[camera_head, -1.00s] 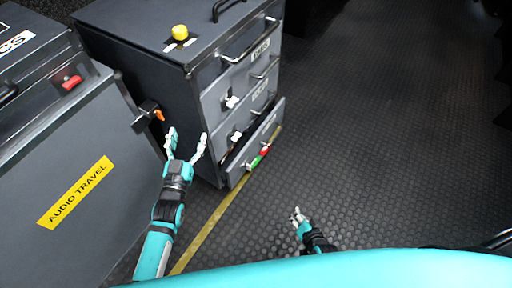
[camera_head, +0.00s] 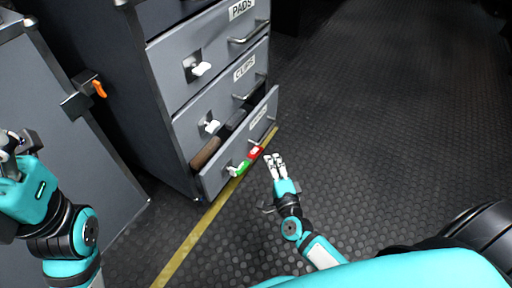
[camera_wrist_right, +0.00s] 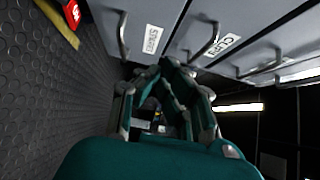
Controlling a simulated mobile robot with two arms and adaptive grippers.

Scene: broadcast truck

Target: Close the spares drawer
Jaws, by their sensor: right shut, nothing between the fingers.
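The spares drawer (camera_head: 236,160) is the bottom drawer of the grey cabinet and stands partly pulled out; brown and dark items show inside. Its front carries a bar handle, a green-and-red fitting and a label. In the right wrist view the spares drawer (camera_wrist_right: 152,62) shows its handle and label at the top. My right gripper (camera_head: 275,160) is shut and empty, its fingertips just right of the drawer front near the red part; I cannot tell whether they touch. My left gripper (camera_head: 14,146) is at the left edge, away from the drawer, its fingers partly out of frame.
The clips drawer (camera_head: 222,98) and the pads drawer (camera_head: 190,62) above look shut, with white latches. A grey case (camera_head: 70,125) with an orange-tipped latch (camera_head: 98,89) stands left. A yellow line (camera_head: 200,228) crosses the dark studded floor (camera_head: 390,120), which is clear to the right.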

